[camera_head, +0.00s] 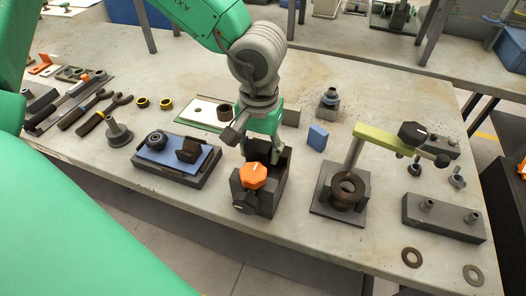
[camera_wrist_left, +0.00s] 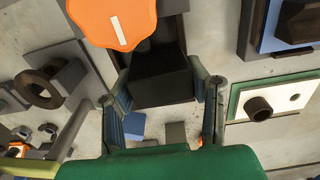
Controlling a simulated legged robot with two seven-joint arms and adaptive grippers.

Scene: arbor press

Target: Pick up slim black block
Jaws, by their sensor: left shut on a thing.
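The slim black block (camera_wrist_left: 160,78) is a dark, plain-faced piece between the two fingers of my left gripper (camera_wrist_left: 163,92) in the wrist view. The gripper is shut on it. In the head view my left gripper (camera_head: 275,150) points down at the back of a black vise-like fixture (camera_head: 244,200) with an orange knob (camera_head: 253,176). The knob also shows at the top of the wrist view (camera_wrist_left: 115,22). In the head view the block is hard to separate from the dark fixture. I cannot tell whether it is clear of the fixture. My right gripper is not in view.
Left of the fixture is a blue-topped plate (camera_head: 172,155) with dark parts. Right are a small blue block (camera_head: 317,137) and the arbor press (camera_head: 345,190) with its yellow-green arm. A grey block with pegs (camera_head: 443,215) stands further right. The table's front edge is close.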

